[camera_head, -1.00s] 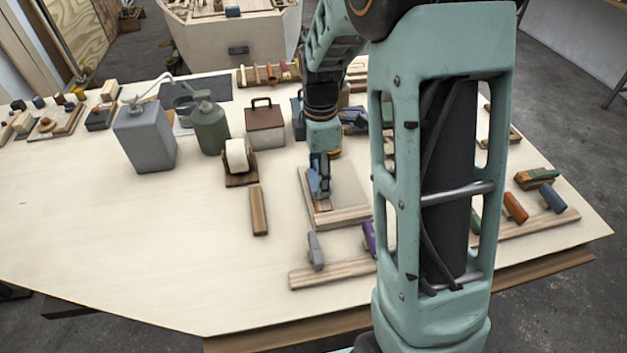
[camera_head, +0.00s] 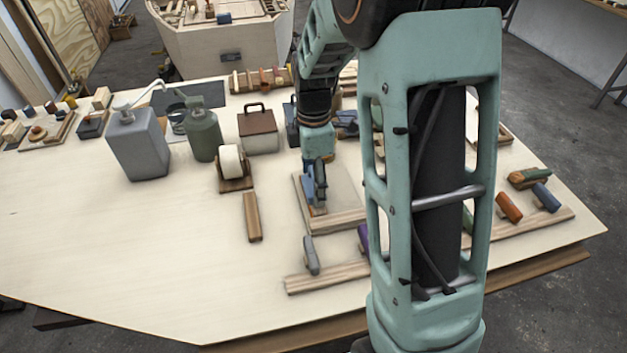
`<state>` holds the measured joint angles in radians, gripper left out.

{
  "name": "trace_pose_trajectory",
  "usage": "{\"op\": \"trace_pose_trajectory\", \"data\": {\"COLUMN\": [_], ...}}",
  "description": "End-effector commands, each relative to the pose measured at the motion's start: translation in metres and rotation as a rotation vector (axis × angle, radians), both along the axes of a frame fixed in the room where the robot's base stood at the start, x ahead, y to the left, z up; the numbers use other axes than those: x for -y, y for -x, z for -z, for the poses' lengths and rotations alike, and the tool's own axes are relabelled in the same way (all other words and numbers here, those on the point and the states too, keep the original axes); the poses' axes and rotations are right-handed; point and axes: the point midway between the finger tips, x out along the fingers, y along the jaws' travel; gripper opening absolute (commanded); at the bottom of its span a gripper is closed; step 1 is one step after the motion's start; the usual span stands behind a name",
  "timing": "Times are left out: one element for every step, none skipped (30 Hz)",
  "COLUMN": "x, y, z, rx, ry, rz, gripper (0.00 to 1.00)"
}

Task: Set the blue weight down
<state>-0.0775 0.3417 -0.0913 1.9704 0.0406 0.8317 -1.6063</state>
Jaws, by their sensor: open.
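My gripper (camera_head: 316,191) points down over the left part of a pale board (camera_head: 345,190) with a wooden strip along its front edge. Its jaws are open, though the fingers look small and dark here. A blue piece (camera_head: 308,184), apparently the blue weight, stands at the left side of the fingers, low over the board or on it. The fingers partly cover it. I cannot tell whether its bottom touches the board or whether a finger touches it.
A tape roll on a wooden stand (camera_head: 231,163), a wooden block (camera_head: 252,217) and a brown-lidded box (camera_head: 258,131) stand left of the gripper. A wooden rail (camera_head: 327,276) with a grey handle (camera_head: 311,256) lies in front. The table's front left is clear. My arm hides the right middle.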

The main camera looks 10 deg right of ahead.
Motion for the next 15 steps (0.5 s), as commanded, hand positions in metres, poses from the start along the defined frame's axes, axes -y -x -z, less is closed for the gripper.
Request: {"op": "trace_pose_trajectory", "data": {"x": [0.0, 0.0, 0.0, 0.0, 0.0, 0.0, 0.0, 0.0, 0.0, 0.0, 0.0, 0.0, 0.0, 0.0, 0.0], "y": [-0.001, -0.002, -0.002, -0.002, -0.002, -0.002, -0.002, -0.002, -0.002, -0.001, -0.002, -0.002, -0.001, -0.001, -0.001], "z": [-0.006, -0.01, -0.017, -0.022, -0.028, -0.037, -0.044, -0.051, -0.06, -0.067, -0.073, -0.081, -0.087, -0.092, -0.099], "rx": [0.003, 0.005, 0.006, 0.007, 0.007, 0.008, 0.007, 0.008, 0.008, 0.006, 0.007, 0.007, 0.005, 0.006, 0.004], "ry": [0.0, -0.001, -0.001, 0.0, 0.0, 0.0, 0.0, -0.001, -0.001, -0.001, -0.001, -0.001, -0.001, -0.001, -0.001], "rz": [0.0, 0.0, 0.0, 0.0, 0.0, 0.001, 0.001, 0.0, 0.0, 0.0, 0.0, 0.0, 0.0, 0.0, 0.0], "gripper": [0.71, 0.71, 0.71, 0.71, 0.71, 0.71, 0.71, 0.71, 0.71, 0.71, 0.71, 0.71, 0.71, 0.71, 0.71]}}
